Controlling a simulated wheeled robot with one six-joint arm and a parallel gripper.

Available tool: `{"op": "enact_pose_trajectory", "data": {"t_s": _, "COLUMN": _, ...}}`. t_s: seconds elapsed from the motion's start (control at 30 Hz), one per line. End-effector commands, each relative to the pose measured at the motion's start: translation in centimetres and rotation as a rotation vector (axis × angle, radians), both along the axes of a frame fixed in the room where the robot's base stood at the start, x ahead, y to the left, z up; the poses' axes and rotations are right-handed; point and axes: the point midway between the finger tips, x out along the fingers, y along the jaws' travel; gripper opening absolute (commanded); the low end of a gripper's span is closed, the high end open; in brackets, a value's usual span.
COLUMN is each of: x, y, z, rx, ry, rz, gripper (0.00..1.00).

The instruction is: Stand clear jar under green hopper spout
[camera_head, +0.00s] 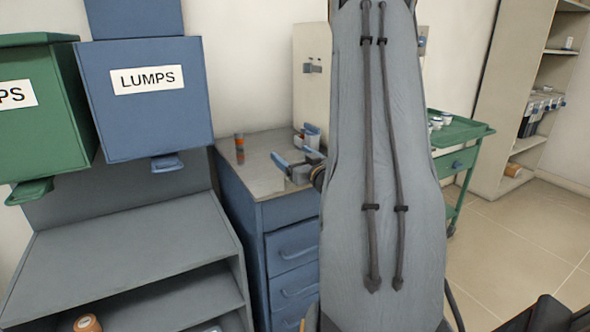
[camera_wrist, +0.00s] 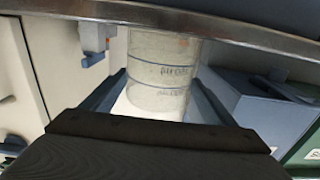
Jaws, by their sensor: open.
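The clear jar (camera_wrist: 158,72) shows in the wrist view, see-through with dark bands and faint writing. It stands between the two fingers of my gripper (camera_wrist: 158,90), which are apart, one on each side; contact cannot be told. In the head view my gripper (camera_head: 299,150) is over the blue cabinet top, partly hidden by my arm, and the jar is not clear there. The green hopper (camera_head: 45,115) is at the far left with its label cut off. Its green spout (camera_head: 30,190) hangs underneath, with nothing seen directly below it but the grey shelf unit.
A blue hopper (camera_head: 145,100) labelled LUMPS stands right of the green one, its blue spout (camera_head: 167,163) below. A grey shelf unit (camera_head: 120,240) is under both. An orange-banded cylinder (camera_head: 240,148) stands on the blue cabinet (camera_head: 285,250). A green cart (camera_head: 465,130) is right.

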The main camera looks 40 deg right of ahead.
Motion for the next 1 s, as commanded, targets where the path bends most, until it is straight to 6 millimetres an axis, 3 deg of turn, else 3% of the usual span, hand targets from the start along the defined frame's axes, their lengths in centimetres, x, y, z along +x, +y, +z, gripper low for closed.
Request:
{"op": "enact_pose_trajectory", "data": {"t_s": 0.2, "x": 2.2, "y": -0.6, "z": 0.0, "rx": -0.001, "ry": 0.000, "rz": -0.002, "gripper": 0.80}}
{"op": "enact_pose_trajectory", "data": {"t_s": 0.47, "x": 2.3, "y": -0.7, "z": -0.1, "rx": 0.000, "ry": 0.001, "rz": -0.005, "gripper": 0.80}}
{"op": "enact_pose_trajectory", "data": {"t_s": 0.7, "x": 2.3, "y": -0.7, "z": -0.1, "rx": 0.000, "ry": 0.001, "rz": -0.004, "gripper": 0.39}}
{"op": "enact_pose_trajectory", "data": {"t_s": 0.77, "x": 2.3, "y": -0.7, "z": 0.0, "rx": 0.000, "ry": 0.000, "rz": -0.004, "gripper": 0.33}}
{"op": "enact_pose_trajectory", "data": {"t_s": 1.0, "x": 2.3, "y": -0.7, "z": 0.2, "rx": -0.001, "ry": 0.000, "rz": -0.004, "gripper": 0.33}}
